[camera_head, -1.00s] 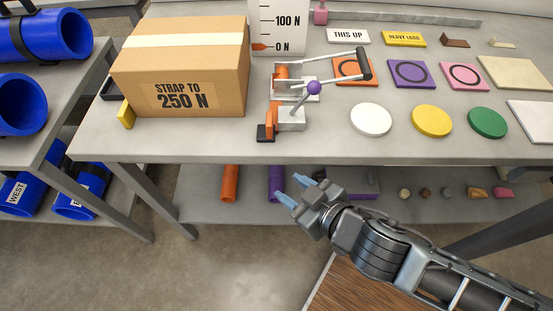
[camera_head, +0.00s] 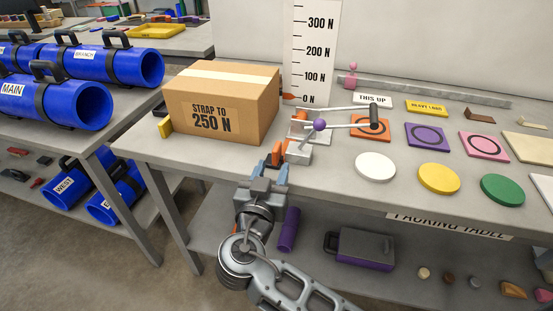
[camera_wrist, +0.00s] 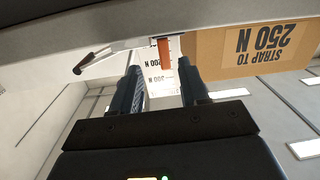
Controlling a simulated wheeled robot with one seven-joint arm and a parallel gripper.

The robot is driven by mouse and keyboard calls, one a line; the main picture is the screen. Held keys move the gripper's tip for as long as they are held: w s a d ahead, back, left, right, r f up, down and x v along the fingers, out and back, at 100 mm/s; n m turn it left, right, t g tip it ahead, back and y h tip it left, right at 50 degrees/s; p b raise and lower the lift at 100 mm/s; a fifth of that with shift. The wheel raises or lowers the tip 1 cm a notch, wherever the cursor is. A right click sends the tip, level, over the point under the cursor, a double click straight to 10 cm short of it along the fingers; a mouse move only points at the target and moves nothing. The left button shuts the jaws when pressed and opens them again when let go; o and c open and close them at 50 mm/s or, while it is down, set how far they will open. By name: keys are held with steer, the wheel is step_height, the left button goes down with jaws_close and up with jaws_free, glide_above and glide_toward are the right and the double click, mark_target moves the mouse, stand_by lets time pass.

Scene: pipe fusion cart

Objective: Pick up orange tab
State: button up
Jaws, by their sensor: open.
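The orange tab (camera_head: 277,153) shows at the front end of the small metal strap tensioner (camera_head: 298,152), at the front edge of the packing table. My gripper (camera_head: 273,166) is at that edge, with its fingers pointing toward the tab. In the wrist view the orange tab (camera_wrist: 165,53) appears upright in the gap between the fingertips of my open gripper (camera_wrist: 160,72). I cannot tell whether the tab lies between the fingers or just beyond them. No contact is visible. My fingers partly hide the tab's lower end in the head view.
A cardboard box (camera_head: 220,105) stands left of the tensioner. White (camera_head: 375,167), yellow (camera_head: 439,179) and green (camera_head: 502,189) discs lie on the right. A lower shelf (camera_head: 310,225) lies under the table.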

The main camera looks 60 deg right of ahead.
mark_target(279, 142)
steer(key=shift+w+d+r+m+h, duration=0.3)
steer(key=shift+w+d+r+m, duration=0.15)
steer(key=shift+d+r+m, duration=0.15)
steer(key=x, duration=0.2)
steer(key=shift+d+p, duration=0.3)
steer(key=shift+p, duration=0.1)
steer(key=p+x, duration=0.1)
steer(key=x, duration=0.3)
steer(key=shift+w+d+r+p, duration=0.1)
steer(key=shift+w+p, duration=0.2)
steer(key=shift+p, duration=0.05)
steer(key=shift+w+d, duration=0.15)
steer(key=shift+d, duration=0.15)
jaws_close()
